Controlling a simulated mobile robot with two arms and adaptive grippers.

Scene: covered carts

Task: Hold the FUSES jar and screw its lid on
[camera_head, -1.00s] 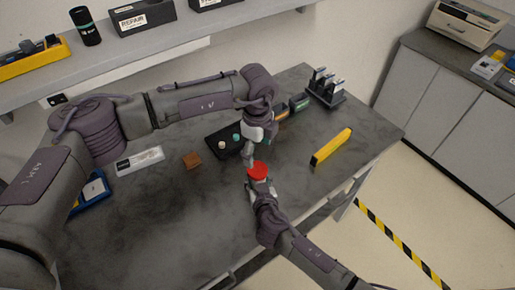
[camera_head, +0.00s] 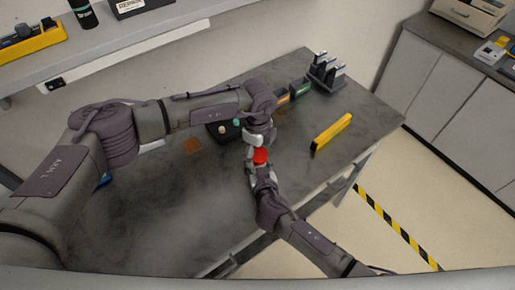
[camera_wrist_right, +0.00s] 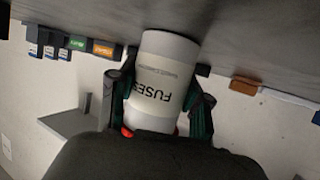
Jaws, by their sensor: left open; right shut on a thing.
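The white FUSES jar (camera_wrist_right: 166,80) fills the middle of the right wrist view, its label upside down. My right gripper (camera_wrist_right: 158,100) is shut on it, with a dark green finger on each side. The red lid (camera_head: 260,157) shows at the jar's top in the head view; a bit of red also shows at the jar's lower end in the wrist view. I cannot tell whether the lid is seated. My left gripper (camera_head: 254,147) is open, right above and beside the lid, its fingertips partly hidden. The jar's body is hidden in the head view.
The grey table (camera_head: 170,220) is largely clear at the front left. A black tray (camera_head: 218,133) with small round pieces lies behind the grippers. A yellow bar (camera_head: 331,134) lies to the right, a black rack (camera_head: 326,72) at the back, and a brown block (camera_head: 192,146) to the left.

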